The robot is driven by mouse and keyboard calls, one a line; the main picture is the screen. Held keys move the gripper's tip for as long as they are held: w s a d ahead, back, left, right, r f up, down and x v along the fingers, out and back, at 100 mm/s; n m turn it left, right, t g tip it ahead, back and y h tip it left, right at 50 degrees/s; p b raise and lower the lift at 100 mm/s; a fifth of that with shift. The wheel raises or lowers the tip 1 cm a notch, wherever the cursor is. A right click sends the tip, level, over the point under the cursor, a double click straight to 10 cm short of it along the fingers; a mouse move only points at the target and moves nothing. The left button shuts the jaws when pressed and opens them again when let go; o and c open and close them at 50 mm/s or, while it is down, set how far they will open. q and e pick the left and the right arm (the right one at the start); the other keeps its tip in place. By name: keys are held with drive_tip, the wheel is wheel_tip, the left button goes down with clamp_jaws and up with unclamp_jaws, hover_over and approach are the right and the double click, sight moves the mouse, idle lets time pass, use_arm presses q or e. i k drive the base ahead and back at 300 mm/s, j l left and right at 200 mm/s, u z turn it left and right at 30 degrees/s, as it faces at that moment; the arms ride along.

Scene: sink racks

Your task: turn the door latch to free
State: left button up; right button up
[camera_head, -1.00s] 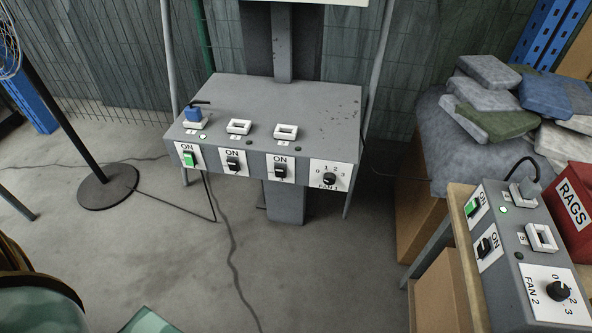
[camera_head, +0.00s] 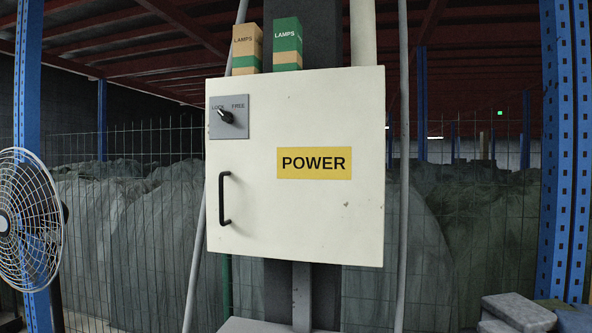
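A cream cabinet (camera_head: 300,220) with a yellow POWER label (camera_head: 314,163) fills the middle of the view. Its door looks shut. A black latch knob (camera_head: 227,117) sits on a grey plate (camera_head: 228,133) at the door's upper left. The plate reads LOCK on the left and FREE on the right. The knob's pale tip points up and left, toward LOCK. A black bar handle (camera_head: 224,199) is below the knob. Neither of my grippers is in view.
Two LAMPS boxes, one brown (camera_head: 247,48) and one green (camera_head: 287,44), stand on top of the cabinet. A white fan (camera_head: 28,220) is at the left edge. Blue posts (camera_head: 563,150) stand at right. Wire mesh and covered heaps are behind. Grey folded cloths (camera_head: 520,312) lie low right.

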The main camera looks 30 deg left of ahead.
sight(227, 117)
drive_tip(key=u, duration=1.35)
